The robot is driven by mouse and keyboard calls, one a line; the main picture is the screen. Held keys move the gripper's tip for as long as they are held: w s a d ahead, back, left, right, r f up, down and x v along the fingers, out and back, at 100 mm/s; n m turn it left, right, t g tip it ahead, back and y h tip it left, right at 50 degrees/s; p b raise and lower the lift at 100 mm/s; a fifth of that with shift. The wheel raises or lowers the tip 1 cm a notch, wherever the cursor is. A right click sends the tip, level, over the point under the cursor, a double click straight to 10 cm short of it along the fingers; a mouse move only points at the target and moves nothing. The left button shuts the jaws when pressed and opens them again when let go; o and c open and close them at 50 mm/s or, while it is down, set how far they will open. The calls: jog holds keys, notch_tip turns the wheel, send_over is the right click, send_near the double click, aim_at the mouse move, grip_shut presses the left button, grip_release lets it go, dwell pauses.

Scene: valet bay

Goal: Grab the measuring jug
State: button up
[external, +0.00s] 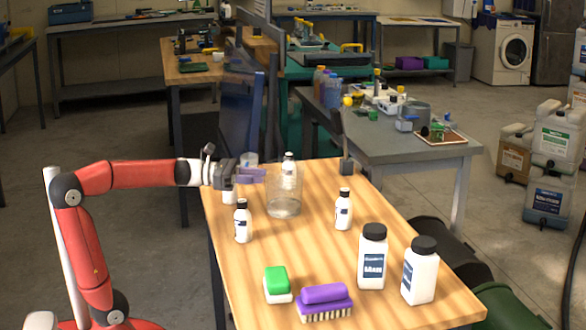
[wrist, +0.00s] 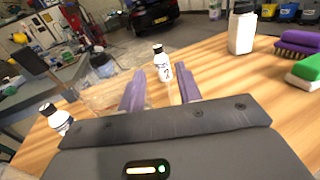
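The measuring jug appears to be the clear, see-through vessel (external: 285,208) standing upright on the wooden table in the external view. In the wrist view its faint clear outline (wrist: 98,98) shows to the left of my left finger, partly hidden by it. My gripper (external: 264,175) has purple fingers and is at the jug's upper left in the external view; I cannot tell if it touches the jug. In the wrist view the fingers (wrist: 158,90) are apart with nothing held between them. A small white bottle (wrist: 162,66) stands farther off, seen between the fingers.
Small black-capped bottles stand near the jug, one in front (external: 242,224), one to the right (external: 343,212), one behind or beside it (external: 289,168). Two large white bottles (external: 372,262) (external: 419,276), a purple brush (external: 324,300) and a green-and-white sponge (external: 277,284) occupy the table's near end.

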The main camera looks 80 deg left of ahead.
aim_at(283, 214)
notch_tip(283, 214, down, 7)
jog(key=shift+r, duration=0.15)
jog(key=shift+w+f, duration=0.1)
jog(key=shift+f, duration=0.2)
jog(key=x, duration=0.7)
jog(key=shift+w+d+f, duration=0.1)
jog(key=shift+w+d, duration=0.05)
jog(key=shift+w, duration=0.15)
grip_shut()
